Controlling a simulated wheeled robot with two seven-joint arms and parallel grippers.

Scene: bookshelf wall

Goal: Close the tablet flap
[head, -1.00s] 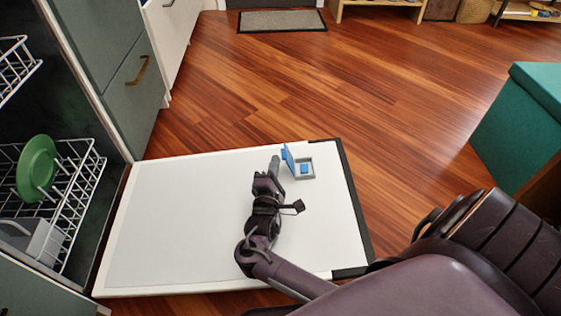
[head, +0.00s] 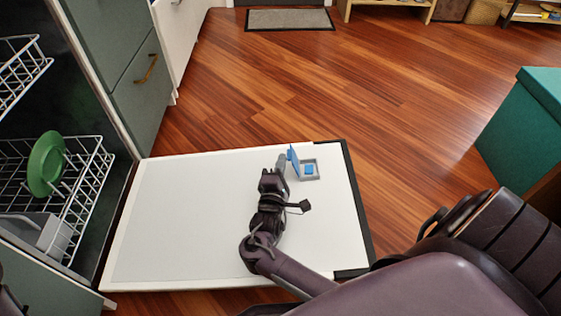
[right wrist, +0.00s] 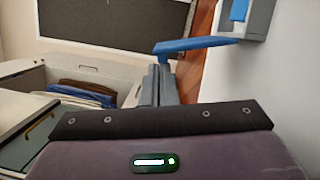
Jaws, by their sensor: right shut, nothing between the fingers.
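The grey tablet compartment (head: 317,175) sits on the inner face of the lowered white dishwasher door (head: 200,215), near its far right corner. A blue tablet (head: 309,169) lies in it. The blue flap (head: 293,159) stands open, raised along the compartment's left side. My right gripper (head: 281,162) is shut and empty, just left of the flap. In the right wrist view, the fingertips (right wrist: 158,72) are close to the blue flap (right wrist: 195,44); I cannot tell if they touch. My left gripper is not in view.
The lower dish rack (head: 85,185) with a green plate (head: 46,163) is at the left inside the dishwasher. A teal box (head: 525,120) stands at the right. Wooden floor (head: 300,85) beyond the door is clear.

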